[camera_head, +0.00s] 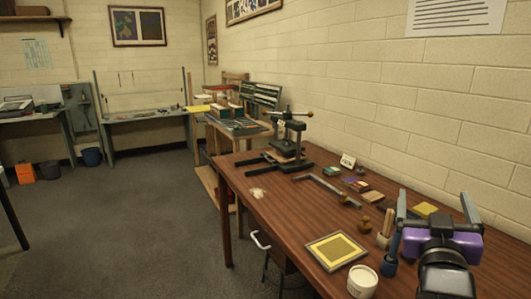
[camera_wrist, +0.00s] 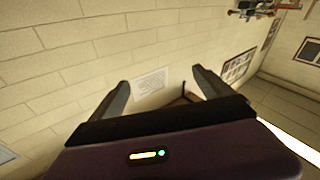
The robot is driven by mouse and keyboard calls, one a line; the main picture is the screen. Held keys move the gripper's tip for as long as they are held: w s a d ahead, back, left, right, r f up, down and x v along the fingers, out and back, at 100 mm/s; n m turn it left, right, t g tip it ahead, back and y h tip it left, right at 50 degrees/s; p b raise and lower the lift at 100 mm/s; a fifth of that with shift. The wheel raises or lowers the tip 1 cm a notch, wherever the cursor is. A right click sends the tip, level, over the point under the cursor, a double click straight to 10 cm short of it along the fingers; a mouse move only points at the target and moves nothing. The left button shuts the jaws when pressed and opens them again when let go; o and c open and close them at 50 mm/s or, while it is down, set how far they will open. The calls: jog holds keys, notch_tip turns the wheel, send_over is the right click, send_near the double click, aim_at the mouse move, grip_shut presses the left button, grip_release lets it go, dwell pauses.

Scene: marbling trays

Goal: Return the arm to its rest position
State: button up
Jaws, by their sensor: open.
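My gripper (camera_head: 436,210) is at the lower right in the head view, above the right end of the brown wooden table (camera_head: 285,212). Its two grey fingers stand apart with nothing between them. In the wrist view my gripper (camera_wrist: 160,90) also shows two spread fingers, with the pale block wall and a posted sheet (camera_wrist: 151,80) beyond them. The purple gripper body fills the bottom of that view. The arm behind the gripper is mostly out of frame, and the gripper hides part of the table.
On the table are a framed yellow tray (camera_head: 337,250), a white tub (camera_head: 362,281), a blue brush pot (camera_head: 388,266), a dark press (camera_head: 288,140) and several small blocks. A block wall (camera_head: 400,100) runs along the table's back edge. Open grey floor (camera_head: 120,220) lies left.

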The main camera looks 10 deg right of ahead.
jog(key=s+a+f+n+t+y, duration=0.4)
jog(key=s+a+f+n+y, duration=0.5)
jog(key=s+a+f, duration=0.35)
jog(key=s+a+f+m+g, duration=0.1)
jog(key=s+f, duration=0.3)
jog(key=s, duration=0.4)
jog(key=s+a+f+m+g+y, duration=0.1)
jog(key=s+a+f+m+g, duration=0.1)
jog(key=s, duration=0.7)
jog(key=s+a+f+m+g+y, duration=0.1)
jog(key=s+a+f+g, duration=0.1)
jog(key=s+f, duration=0.5)
jog(key=shift+s+a+m+g, duration=0.35)
jog(key=shift+s+a, duration=0.35)
jog(key=shift+s, duration=0.5)
